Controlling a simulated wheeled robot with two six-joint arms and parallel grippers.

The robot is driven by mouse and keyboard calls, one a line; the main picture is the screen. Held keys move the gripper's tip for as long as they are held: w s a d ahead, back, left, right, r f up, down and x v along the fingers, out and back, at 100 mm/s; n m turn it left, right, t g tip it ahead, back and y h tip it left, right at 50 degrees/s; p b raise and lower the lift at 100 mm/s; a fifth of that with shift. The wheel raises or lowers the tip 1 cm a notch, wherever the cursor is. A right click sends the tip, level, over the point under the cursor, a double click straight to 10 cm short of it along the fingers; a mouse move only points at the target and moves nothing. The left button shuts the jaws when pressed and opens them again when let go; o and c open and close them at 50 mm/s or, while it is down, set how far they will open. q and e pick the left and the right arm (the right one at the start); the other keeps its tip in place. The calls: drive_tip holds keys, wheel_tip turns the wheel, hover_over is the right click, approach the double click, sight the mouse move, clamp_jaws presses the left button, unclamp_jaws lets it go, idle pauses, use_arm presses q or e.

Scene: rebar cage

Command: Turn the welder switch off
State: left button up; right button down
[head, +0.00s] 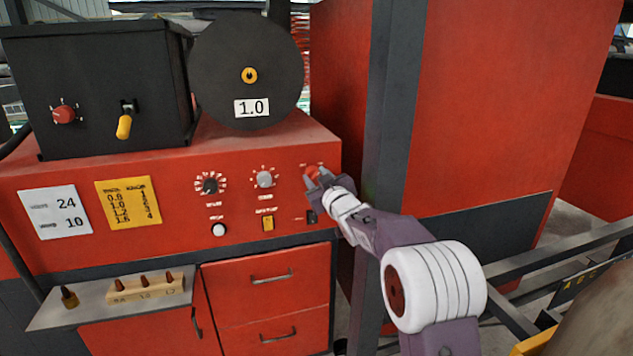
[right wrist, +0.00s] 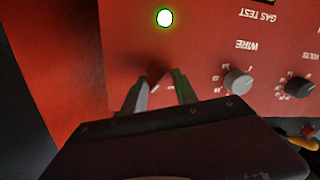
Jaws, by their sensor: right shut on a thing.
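The welder's red front panel (head: 130,190) fills the left half of the head view. A red rotary switch (head: 311,171) sits at the panel's upper right corner, mostly covered by my right gripper (head: 319,178). The right gripper also shows in the right wrist view (right wrist: 160,92), with its two fingers on either side of the red switch (right wrist: 158,72) and shut on it. The switch's pointer direction and its labels are too hidden or small to read. A lamp (right wrist: 165,17) glows white-green in the right wrist view. My left gripper is not in view.
A grey knob (head: 264,179) and a black knob (head: 210,185) sit left of the switch. A yellow switch (head: 268,223) is below them. A dark post (head: 385,120) and a tall red cabinet (head: 490,90) stand close on the right. A small shelf (head: 60,313) juts out at lower left.

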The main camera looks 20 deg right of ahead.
drive_tip(key=n+b, duration=0.2)
drive_tip(key=n, duration=0.1)
drive_tip(key=shift+n+b, duration=0.3)
drive_tip(key=shift+b, duration=0.05)
drive_tip(key=n+b, duration=0.2)
drive_tip(key=n, duration=0.2)
drive_tip(key=shift+a, duration=0.1)
drive_tip(key=n+b, duration=0.2)
drive_tip(key=n, duration=0.2)
drive_tip(key=shift+r+n+h, duration=0.1)
drive_tip(key=shift+n+h, duration=0.2)
drive_tip(key=shift+n+b, duration=0.6)
drive_tip(key=shift+n, duration=1.1)
drive_tip(key=shift+r, duration=0.15)
drive_tip(key=c, duration=1.1)
unclamp_jaws()
drive_tip(key=shift+o, duration=0.7)
drive_tip(key=shift+w+f, duration=0.1)
drive_tip(key=shift+f, duration=0.1)
